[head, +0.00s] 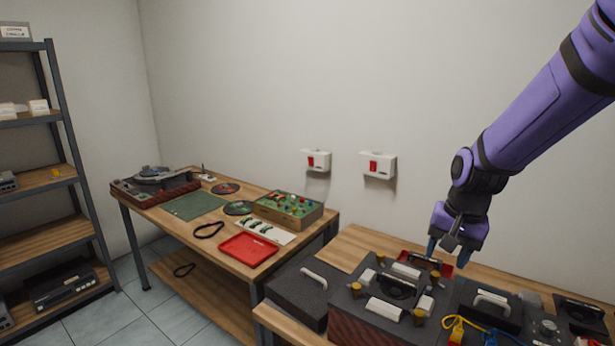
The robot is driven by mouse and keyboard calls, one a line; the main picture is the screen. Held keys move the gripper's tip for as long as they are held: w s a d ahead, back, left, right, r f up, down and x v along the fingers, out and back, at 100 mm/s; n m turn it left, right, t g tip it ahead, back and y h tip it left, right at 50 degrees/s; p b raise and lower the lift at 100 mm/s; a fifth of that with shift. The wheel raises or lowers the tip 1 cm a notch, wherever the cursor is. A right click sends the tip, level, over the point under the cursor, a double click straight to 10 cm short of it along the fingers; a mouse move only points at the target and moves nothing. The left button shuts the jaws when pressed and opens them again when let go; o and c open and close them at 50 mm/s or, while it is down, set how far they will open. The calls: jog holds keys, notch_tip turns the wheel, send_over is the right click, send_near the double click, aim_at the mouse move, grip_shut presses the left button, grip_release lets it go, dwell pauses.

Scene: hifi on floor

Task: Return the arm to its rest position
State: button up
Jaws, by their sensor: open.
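My purple arm (545,110) reaches in from the upper right of the head view and slopes down to the left. My gripper (448,259) points downward at its end, with its blue-tipped fingers apart. It is over the back part of the right bench, near a small red item (436,262) behind a dark device (388,292). I see nothing held between the fingers. The picture does not show clearly whether the fingertips touch anything.
The right bench (352,250) is crowded with dark devices with white handles and yellow and blue cables (457,328). A left table (220,256) holds a turntable (157,185), a red tray (248,250) and a parts box (289,209). A shelf (45,236) stands far left. Two white boxes (377,165) hang on the wall.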

jog(key=s+d+r+n+t, duration=0.1)
jog(key=s+r+n+t, duration=0.1)
jog(key=s+r, duration=0.5)
jog(key=s+d+r+n+t+h, duration=0.1)
jog(key=s+r+n+t, duration=0.1)
jog(key=s+r, duration=0.6)
jog(key=s+n, duration=0.1)
jog(key=s, duration=0.4)
jog(key=shift+s+d+r, duration=0.25)
jog(key=shift+s, duration=0.15)
jog(key=shift+w, duration=0.15)
dwell(0.8)
